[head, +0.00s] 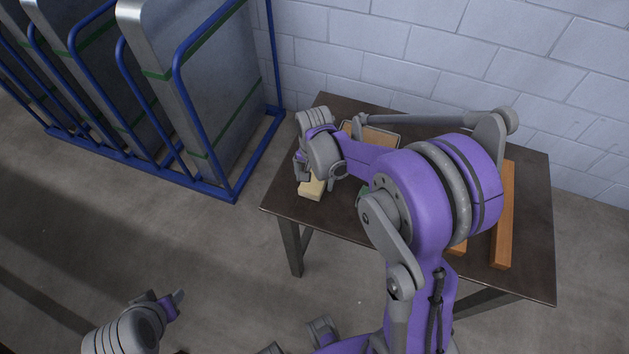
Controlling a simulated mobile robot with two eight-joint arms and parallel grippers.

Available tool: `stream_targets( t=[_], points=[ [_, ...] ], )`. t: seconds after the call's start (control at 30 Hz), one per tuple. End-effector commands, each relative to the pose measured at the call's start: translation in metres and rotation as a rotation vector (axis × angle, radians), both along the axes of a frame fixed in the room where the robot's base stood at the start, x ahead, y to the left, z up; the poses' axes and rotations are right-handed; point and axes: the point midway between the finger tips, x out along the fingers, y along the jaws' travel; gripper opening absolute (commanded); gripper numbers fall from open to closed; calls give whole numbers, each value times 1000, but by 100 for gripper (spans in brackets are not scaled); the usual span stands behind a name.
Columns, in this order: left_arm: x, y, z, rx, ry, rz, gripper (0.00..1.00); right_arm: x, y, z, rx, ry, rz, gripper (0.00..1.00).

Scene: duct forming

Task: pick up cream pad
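The cream pad (313,190) is a small pale block at the left front part of the dark table (285,203). My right gripper (309,178) is directly above it, pointing down, with its fingers at the pad's far end. The gripper and wrist hide part of the pad. I cannot tell whether the fingers are closed on it or only around it. My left gripper (177,300) is low at the bottom left, away from the table, and looks empty; the gap between its fingers is not clear.
An orange-brown wooden bar (503,220) lies along the table's right side. A shallow tray (383,138) sits at the back, partly behind my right arm. A blue rack (232,185) with grey metal panels stands left of the table. A white block wall is behind.

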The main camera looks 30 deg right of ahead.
Motion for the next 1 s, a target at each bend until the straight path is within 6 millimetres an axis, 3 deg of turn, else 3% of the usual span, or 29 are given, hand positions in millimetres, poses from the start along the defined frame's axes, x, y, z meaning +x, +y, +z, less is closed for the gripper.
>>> stream_targets(
  t=[0.07,0.47,0.73,1.0],
  points=[
    [0,0,0,0,0,0,50,0,0,0,0,0,0,87],
    [0,0,0,0,0,0,50,0,0,0,0,0,0,16],
    [0,0,1,0,-1,0,50,0,0,9,0,0,0,16],
    [2,0,7,0,-4,0,50,0,0,62,0,0,0,16]
  ],
)
